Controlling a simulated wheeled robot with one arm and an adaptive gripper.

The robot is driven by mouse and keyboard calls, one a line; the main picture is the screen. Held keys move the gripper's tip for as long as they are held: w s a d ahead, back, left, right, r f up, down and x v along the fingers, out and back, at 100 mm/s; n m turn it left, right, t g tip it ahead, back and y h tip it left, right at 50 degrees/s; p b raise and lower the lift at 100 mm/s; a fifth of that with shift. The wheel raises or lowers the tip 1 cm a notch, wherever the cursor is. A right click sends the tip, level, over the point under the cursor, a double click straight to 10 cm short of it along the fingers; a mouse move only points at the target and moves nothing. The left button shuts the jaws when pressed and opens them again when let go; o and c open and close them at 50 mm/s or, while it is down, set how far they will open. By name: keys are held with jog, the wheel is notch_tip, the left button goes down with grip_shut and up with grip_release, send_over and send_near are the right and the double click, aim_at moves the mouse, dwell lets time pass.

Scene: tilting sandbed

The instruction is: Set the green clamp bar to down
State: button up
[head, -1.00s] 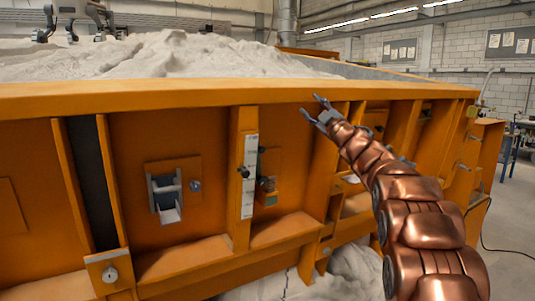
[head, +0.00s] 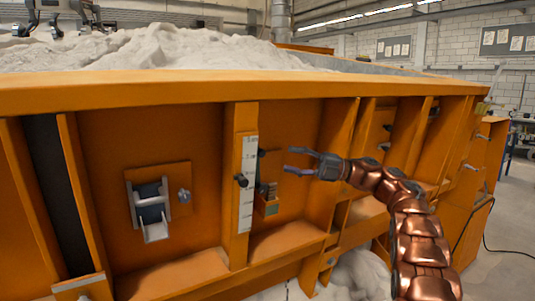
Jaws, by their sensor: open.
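A small clamp fitting (head: 266,190) sits on the orange side wall, just right of the white scale strip. It has a dark part above and a small greenish part (head: 271,209) at its lower end. It is partly hidden by the post, and I cannot tell which way its bar is set. My gripper (head: 297,162) is open and empty, its fingers pointing left toward the fitting. It appears a short way to the right of the fitting and slightly higher, not visibly touching it.
A metal bracket (head: 151,210) sits farther left. The orange top rim (head: 200,89) overhangs the wall, and sand lies above it. Posts stand right of my gripper.

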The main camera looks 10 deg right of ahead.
aim_at(259, 168)
jog(key=x, duration=0.7)
jog(key=shift+a+p, duration=0.2)
jog(key=shift+p, duration=0.25)
jog(key=shift+r, duration=0.1)
jog(key=shift+c, duration=0.2)
grip_shut()
